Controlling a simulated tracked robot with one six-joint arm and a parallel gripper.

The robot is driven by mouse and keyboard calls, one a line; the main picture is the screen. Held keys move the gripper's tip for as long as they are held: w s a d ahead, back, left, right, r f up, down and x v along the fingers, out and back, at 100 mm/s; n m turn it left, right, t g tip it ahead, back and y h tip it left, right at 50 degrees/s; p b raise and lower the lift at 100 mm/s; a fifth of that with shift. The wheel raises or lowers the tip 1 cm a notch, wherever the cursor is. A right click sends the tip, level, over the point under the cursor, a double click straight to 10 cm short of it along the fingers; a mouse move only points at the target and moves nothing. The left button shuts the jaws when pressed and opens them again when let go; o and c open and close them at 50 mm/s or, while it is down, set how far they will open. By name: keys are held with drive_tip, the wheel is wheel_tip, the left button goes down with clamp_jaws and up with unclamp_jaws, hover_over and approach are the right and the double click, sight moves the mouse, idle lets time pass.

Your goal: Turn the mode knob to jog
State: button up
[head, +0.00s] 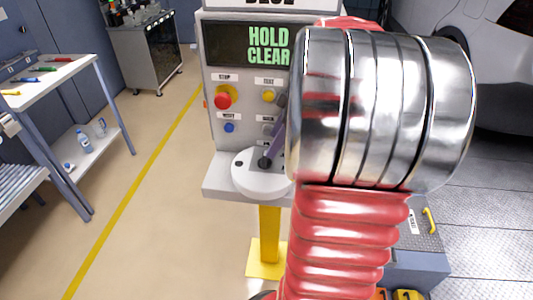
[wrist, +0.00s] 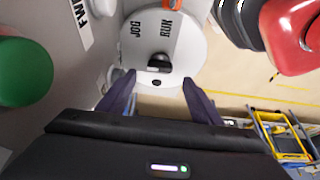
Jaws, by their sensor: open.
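The white mode dial (wrist: 190,50) fills the upper middle of the wrist view, with the words JOG and RUN side by side on it. A black knob (wrist: 159,62) stands on the dial. My gripper (wrist: 158,77) is open, its two dark purple fingers apart, one to each side of the knob in that view; I see no contact. In the head view the dial (head: 250,183) lies on the panel's ledge, with the knob (head: 264,162) beside a purple finger (head: 274,145). My arm hides the right of the panel. Where the knob points is unclear.
The panel screen (head: 235,45) reads HOLD CLEAR. Below it are a red stop button (head: 223,97), a yellow button (head: 268,96) and a blue button (head: 229,128). A green button (wrist: 20,70) is at the wrist view's left. A workbench (head: 60,75) stands far left, with clear floor between.

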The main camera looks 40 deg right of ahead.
sight(264, 157)
drive_tip(key=x, duration=0.6)
drive_tip(key=shift+f, duration=0.1)
drive_tip(key=shift+c, duration=0.3)
drive_tip(key=c, duration=1.4)
drive_tip(key=shift+a, duration=0.3)
clamp_jaws()
drive_tip(key=shift+d, duration=0.2)
